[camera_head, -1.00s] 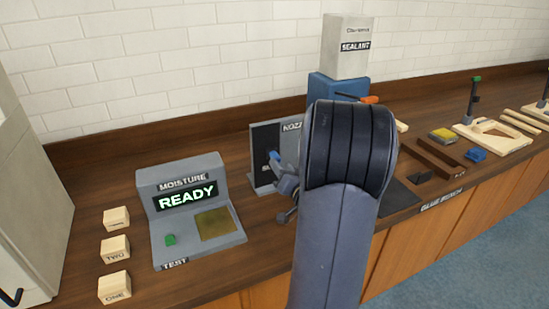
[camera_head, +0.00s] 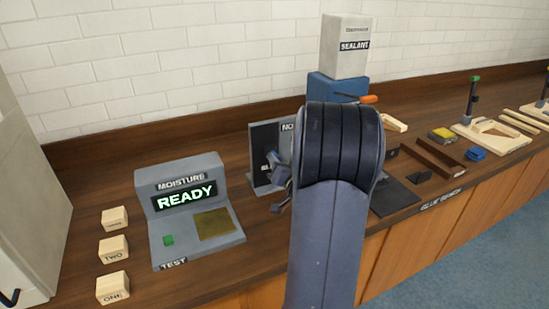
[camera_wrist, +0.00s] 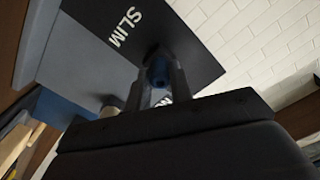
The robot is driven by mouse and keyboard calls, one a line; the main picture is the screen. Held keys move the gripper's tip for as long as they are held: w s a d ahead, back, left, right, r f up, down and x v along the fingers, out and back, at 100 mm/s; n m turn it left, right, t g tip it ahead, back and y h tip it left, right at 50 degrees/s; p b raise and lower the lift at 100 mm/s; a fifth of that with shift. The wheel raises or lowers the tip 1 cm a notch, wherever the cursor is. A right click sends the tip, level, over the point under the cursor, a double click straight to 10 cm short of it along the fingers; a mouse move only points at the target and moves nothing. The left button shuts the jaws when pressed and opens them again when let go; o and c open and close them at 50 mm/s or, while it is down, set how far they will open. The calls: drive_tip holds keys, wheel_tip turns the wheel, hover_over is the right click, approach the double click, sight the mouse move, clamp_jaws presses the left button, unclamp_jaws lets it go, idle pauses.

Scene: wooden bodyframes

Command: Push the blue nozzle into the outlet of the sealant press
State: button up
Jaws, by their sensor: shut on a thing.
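The sealant press (camera_head: 330,88) stands at the back of the bench, a blue body with a pale box labelled SEALANT on top. My arm hides its lower front, and I cannot make out its outlet. My gripper (camera_head: 278,180) shows only in part at the left of my arm, in front of the dark nozzle board (camera_head: 264,140). In the wrist view my gripper (camera_wrist: 160,88) is shut on the blue nozzle (camera_wrist: 158,68), with the dark board marked SLIM (camera_wrist: 125,25) behind it.
A grey moisture tester (camera_head: 185,225) reading READY stands at the left, beside several wooden blocks (camera_head: 113,250). A brown channel (camera_head: 432,158), a yellow-topped pad (camera_head: 442,135) and a blue item (camera_head: 476,153) lie to the right. The bench front between tester and arm is clear.

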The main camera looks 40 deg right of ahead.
clamp_jaws()
drive_tip(key=shift+s+a, duration=0.15)
drive_tip(key=shift+s, duration=0.5)
idle(0.4)
drive_tip(key=shift+v, duration=1.15)
drive_tip(key=shift+s, duration=0.1)
